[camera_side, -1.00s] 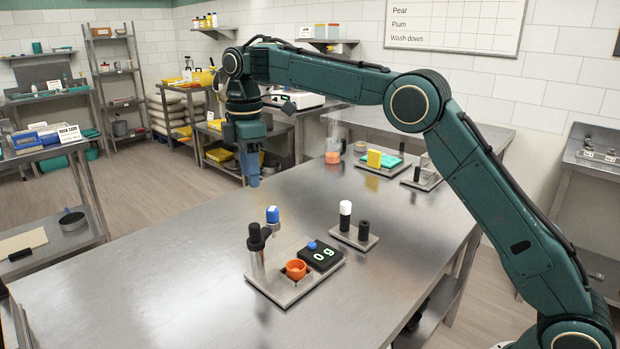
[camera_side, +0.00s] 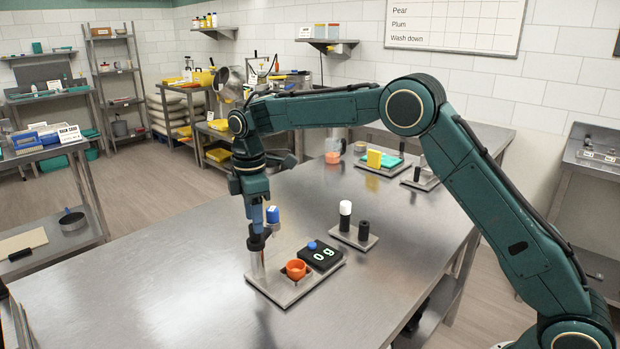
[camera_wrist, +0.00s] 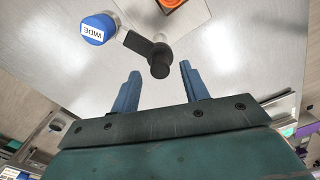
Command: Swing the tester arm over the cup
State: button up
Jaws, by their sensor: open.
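The tester's black arm (camera_side: 258,242) sits at the top of a metal post on a steel base plate (camera_side: 287,295). In the wrist view the black arm (camera_wrist: 141,43) points toward the blue cap marked WIDE, with an upright black knob (camera_wrist: 160,62) on it. It is not over the orange cup (camera_side: 296,268), which stands on the plate to its right; the cup's edge shows at the top of the wrist view (camera_wrist: 171,3). My gripper (camera_side: 256,228) is open, pointing down just above the black arm. In the wrist view its fingers stand either side of the knob, apart from it.
The blue-capped piece (camera_side: 272,215) stands close behind my gripper. A small plate with a white-topped peg (camera_side: 345,209) is farther right. The table's front is clear.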

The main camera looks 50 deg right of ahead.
jog(key=shift+f, duration=1.55)
jog(key=shift+c, duration=0.3)
grip_shut()
